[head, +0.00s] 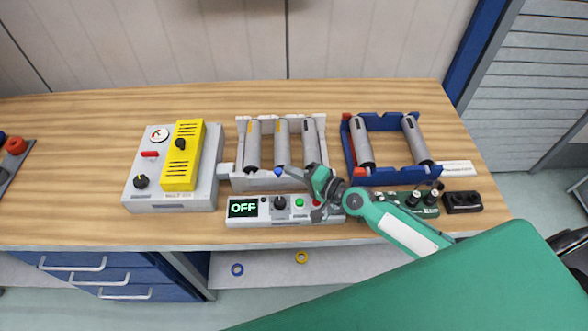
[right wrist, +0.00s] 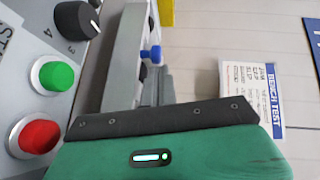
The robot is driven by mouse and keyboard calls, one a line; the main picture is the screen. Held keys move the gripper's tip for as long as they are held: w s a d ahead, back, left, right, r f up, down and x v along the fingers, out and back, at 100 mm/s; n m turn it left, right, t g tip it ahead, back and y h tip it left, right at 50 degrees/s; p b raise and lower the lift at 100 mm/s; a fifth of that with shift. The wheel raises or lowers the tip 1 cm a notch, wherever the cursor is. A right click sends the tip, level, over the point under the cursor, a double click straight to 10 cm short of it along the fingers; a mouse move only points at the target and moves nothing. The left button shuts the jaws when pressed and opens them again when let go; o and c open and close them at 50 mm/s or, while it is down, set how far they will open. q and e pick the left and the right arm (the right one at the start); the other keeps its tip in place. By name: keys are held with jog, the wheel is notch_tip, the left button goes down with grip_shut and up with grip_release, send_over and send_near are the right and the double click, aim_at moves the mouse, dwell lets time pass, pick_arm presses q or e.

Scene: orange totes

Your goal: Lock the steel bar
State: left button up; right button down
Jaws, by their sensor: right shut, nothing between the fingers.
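A pale grey rack (head: 240,183) holds several grey cylinders at the middle of the bench. A grey bar runs along its front, with a blue-tipped knob (head: 278,172) near the middle. The right wrist view shows a grey bar (right wrist: 122,60) and the blue knob (right wrist: 150,53) just beyond the gripper. I cannot tell whether the bar is locked. My right gripper (head: 308,176) is shut and empty at the rack's front right, close to the knob; contact is unclear. It fills the bottom of the right wrist view (right wrist: 165,118). My left gripper is not in view.
A control box (head: 243,209) reading OFF stands before the rack, with a green button (right wrist: 56,75) and a red button (right wrist: 39,136). A grey box with a yellow cover (head: 180,170) stands left, a blue rack (head: 392,177) right.

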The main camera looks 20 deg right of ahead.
aim_at(279, 173)
jog(key=a+p, duration=0.1)
jog(key=a, duration=0.1)
jog(key=w+a+p, duration=0.1)
jog(key=a, duration=0.1)
jog(key=shift+s+d, duration=0.1)
dwell(0.6)
